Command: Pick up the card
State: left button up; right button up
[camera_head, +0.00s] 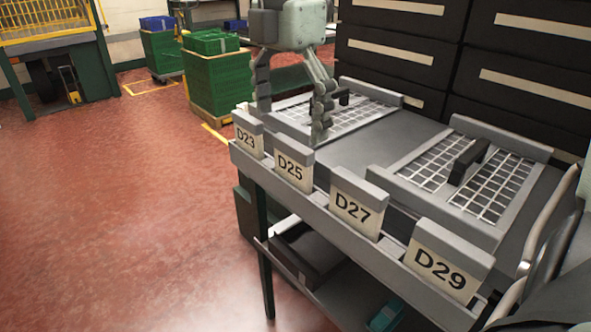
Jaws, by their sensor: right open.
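Several white cards with grey top edges stand in a row along the front rail of the table: D23 (248,137), D25 (293,170), D27 (353,207) and D29 (444,262). My right gripper (291,112) hangs over the far left end of the table, fingers pointing down. It is open and nothing shows between its fingers. One finger is just above and behind D23; the other reaches down behind D25. I cannot tell whether either finger touches a card.
The grey table (365,140) carries two grid-marked trays, one behind the gripper and one at the right (432,168), with black handles. Dark drawers (400,50) stand behind. A lower shelf (300,262) is underneath. Green crates (215,85) stand at the back left; red floor is clear at left.

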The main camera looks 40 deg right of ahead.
aim_at(293, 143)
jog(key=f, duration=0.5)
jog(key=shift+s+d, duration=0.15)
jog(key=shift+d, duration=0.05)
jog(key=shift+r, duration=0.1)
jog(key=c, duration=1.3)
jog(key=shift+o, duration=0.2)
